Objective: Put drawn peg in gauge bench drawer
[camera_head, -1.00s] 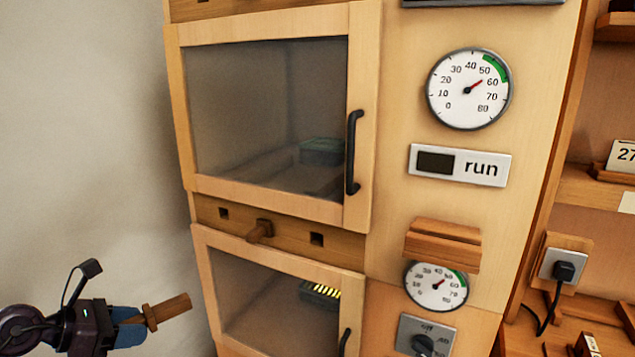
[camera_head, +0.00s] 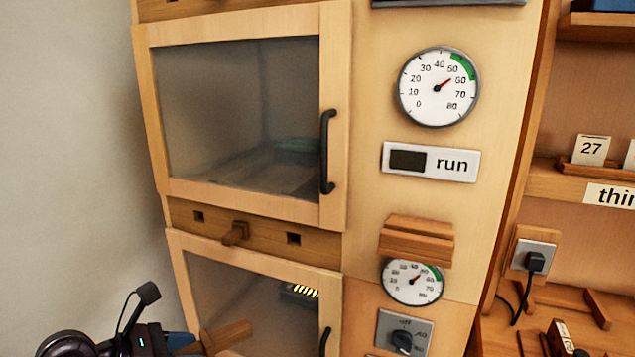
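My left gripper (camera_head: 184,342) is low at the left, in front of the lower glass door. It is shut on a wooden peg (camera_head: 228,336), whose brown end sticks out to the right past the blue fingertips. The rest of the peg is hidden by the gripper and the frame's lower edge. Another wooden peg (camera_head: 236,233) sits in the dark rail between the two doors, with a square hole on each side of it. I cannot make out the gauge bench drawer. My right gripper is not in view.
A tall wooden cabinet has a shut upper glass door (camera_head: 240,120) and a lower glass door (camera_head: 250,300). Beside them are a large dial (camera_head: 438,88), a "run" plate (camera_head: 430,161) and a smaller dial (camera_head: 411,281). Shelves with a "27" card (camera_head: 591,149) and a plug (camera_head: 535,261) stand right.

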